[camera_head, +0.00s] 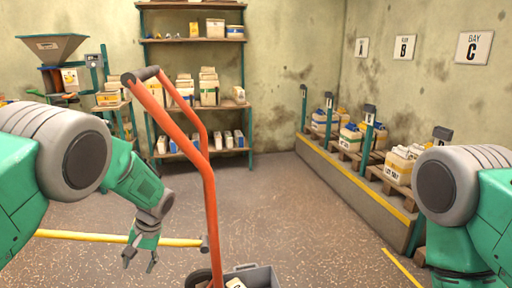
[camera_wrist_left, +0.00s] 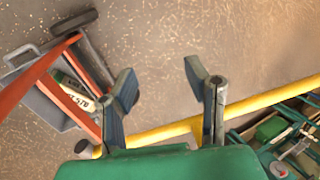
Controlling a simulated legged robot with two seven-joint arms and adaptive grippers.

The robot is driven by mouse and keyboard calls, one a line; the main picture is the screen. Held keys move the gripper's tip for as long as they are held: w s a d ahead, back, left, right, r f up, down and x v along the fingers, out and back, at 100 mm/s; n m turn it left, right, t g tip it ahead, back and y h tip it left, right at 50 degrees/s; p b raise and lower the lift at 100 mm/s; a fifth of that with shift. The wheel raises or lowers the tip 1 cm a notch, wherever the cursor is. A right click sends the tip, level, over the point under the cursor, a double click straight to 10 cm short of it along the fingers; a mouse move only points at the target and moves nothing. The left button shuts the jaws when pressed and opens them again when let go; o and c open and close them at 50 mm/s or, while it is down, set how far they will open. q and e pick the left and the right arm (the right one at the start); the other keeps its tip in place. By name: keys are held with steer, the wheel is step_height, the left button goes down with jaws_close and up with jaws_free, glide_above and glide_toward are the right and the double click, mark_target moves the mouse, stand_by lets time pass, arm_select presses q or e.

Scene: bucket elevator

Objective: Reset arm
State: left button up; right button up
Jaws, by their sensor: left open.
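My left gripper (camera_head: 140,259) hangs down over the floor at the left of the head view, to the left of the orange cart handle. Its fingers are apart and nothing is between them.
An orange-handled cart (camera_head: 208,190) with a grey tray (camera_head: 262,276) holding a labelled item stands close in front. A shelf rack (camera_head: 200,125) is at the back. A raised ledge with bays (camera_head: 350,182) runs along the right. Open floor (camera_head: 290,205) lies between.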

arm_select(q)
steer(key=s+d+f+m+h+p, duration=0.1)
steer(key=s+f, duration=0.4)
steer(key=s, duration=0.3)
steer(key=s+d+f+h+p, duration=0.1)
steer(key=s+f+p, duration=0.1)
steer(key=s+f, duration=0.5)
steer(key=s+r+h+p, duration=0.1)
steer(key=s+r, duration=0.1)
steer(key=s, duration=1)
steer(key=s+d+r+m+t+h+p, duration=0.1)
steer(key=s+r, duration=0.2)
steer(key=s, duration=0.9)
steer(key=shift+d+r+t, duration=0.2)
steer(key=shift+d+t, duration=0.1)
steer(key=shift+s, duration=0.1)
steer(key=shift+a, duration=0.1)
